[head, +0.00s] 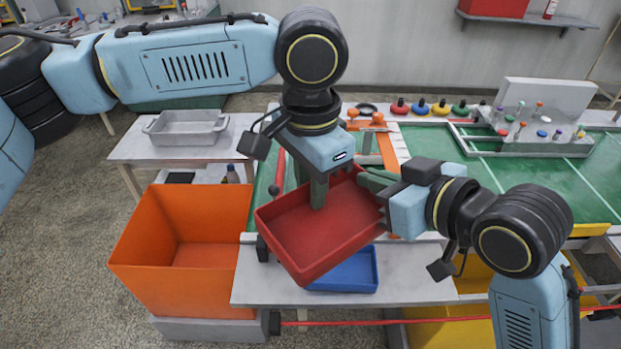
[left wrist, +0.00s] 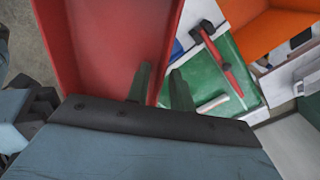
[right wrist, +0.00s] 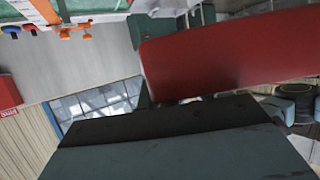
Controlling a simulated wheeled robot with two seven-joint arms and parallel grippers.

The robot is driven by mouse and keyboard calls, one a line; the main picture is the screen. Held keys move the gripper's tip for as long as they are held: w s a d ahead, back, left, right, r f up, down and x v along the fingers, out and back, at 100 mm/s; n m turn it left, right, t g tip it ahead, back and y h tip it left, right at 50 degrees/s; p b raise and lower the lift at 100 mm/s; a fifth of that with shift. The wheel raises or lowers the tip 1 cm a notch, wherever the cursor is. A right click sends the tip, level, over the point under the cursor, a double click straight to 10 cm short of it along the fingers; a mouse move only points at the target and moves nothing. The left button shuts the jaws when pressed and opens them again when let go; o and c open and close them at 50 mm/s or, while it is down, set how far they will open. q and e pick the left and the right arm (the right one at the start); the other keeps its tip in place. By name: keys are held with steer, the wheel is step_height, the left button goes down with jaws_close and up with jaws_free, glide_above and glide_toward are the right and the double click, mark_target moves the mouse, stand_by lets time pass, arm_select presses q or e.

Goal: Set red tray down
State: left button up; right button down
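The red tray (head: 322,228) is in the air above the front of the table in the head view, tilted with its open side toward the camera. My left gripper (head: 318,188) reaches down at its back wall. In the left wrist view its fingers (left wrist: 160,90) straddle the red wall (left wrist: 110,45), one inside and one outside. My right gripper (head: 377,181) is at the tray's right rim, its fingers closed against that side. In the right wrist view the tray (right wrist: 230,50) crosses in front of the gripper and hides part of the fingers.
A blue tray (head: 345,272) lies on the white table front below the red tray, partly covered by it. An orange bin (head: 180,240) stands to the left. A grey tray (head: 186,127) sits on a side table. Green work surface with colored knobs (head: 440,107) and a white rack lies behind.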

arm_select(q)
jaws_close()
arm_select(e)
steer(key=c, duration=1.6)
jaws_free()
steer(key=shift+o, duration=0.2)
steer(key=shift+r, duration=0.15)
